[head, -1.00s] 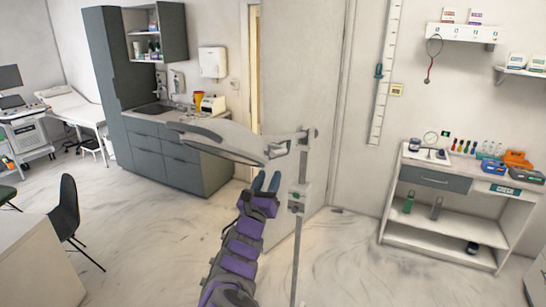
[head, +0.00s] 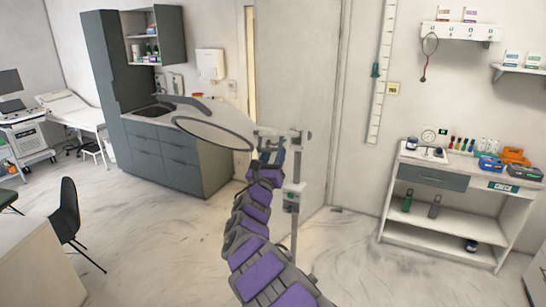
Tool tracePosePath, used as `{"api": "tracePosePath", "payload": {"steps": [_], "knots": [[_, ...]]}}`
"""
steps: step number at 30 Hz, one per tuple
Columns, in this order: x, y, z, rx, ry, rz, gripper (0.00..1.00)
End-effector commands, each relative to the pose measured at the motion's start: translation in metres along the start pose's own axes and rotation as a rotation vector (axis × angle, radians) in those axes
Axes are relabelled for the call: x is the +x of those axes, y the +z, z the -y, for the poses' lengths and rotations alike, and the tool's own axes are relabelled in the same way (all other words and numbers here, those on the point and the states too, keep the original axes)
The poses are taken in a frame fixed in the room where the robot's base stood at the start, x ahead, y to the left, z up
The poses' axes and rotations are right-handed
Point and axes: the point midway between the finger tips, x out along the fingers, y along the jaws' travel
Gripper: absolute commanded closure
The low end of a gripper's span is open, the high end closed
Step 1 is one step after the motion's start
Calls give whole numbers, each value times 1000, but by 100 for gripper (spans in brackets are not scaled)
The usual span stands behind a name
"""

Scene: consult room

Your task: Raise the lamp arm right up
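A grey examination lamp has a wide flat head (head: 213,127) reaching left from a short lamp arm (head: 277,132). The lamp arm joins a thin upright pole (head: 297,215) near its top. The lamp head tilts, its left end higher than its right end, and its oval underside faces me. My gripper (head: 270,156) is just under the lamp arm, close to the pole, at the end of my purple and grey arm.
A small box (head: 292,198) sits on the pole beside my wrist. A grey cabinet with a sink (head: 177,155) stands behind the lamp head. A white shelf unit (head: 455,215) stands at the right, and a dark chair (head: 67,215) at the left. The floor around the pole is clear.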

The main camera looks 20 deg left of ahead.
Motion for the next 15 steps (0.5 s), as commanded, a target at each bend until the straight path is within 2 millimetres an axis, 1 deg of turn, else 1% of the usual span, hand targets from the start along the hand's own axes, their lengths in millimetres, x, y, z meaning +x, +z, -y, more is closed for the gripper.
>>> {"api": "tracePosePath", "payload": {"steps": [1,2,12,15], "knots": [[-1,-1,-3,-1,2,-1,64],[-1,-1,-4,-1,2,-1,67],[-1,-1,-4,0,5,-1,100],[-1,-2,-6,-1,6,-1,100]]}}
